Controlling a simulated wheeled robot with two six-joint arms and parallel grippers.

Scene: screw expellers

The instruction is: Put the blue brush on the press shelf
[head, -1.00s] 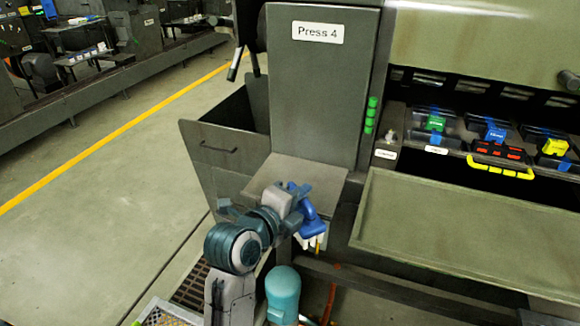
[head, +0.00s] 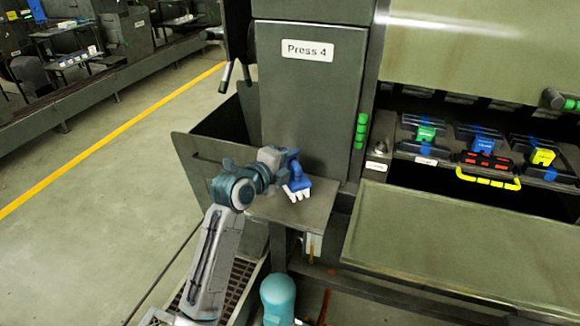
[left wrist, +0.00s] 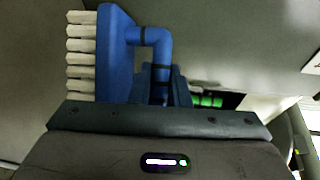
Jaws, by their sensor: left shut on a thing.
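The blue brush (head: 297,184) has a blue body and handle with white bristle tufts. My left gripper (head: 290,168) is shut on it. In the head view the brush is at the press shelf (head: 318,207), a flat grey plate under the Press 4 panel, with the bristles pointing down. I cannot tell whether the bristles touch the shelf. My right gripper is not in view.
The Press 4 cabinet (head: 310,105) rises behind the shelf. An open grey bin (head: 205,165) is on the left. A wide sloping tray (head: 440,235) is to the right, below coloured handles and a yellow-handled tool (head: 488,180). The shelf's right part is bare.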

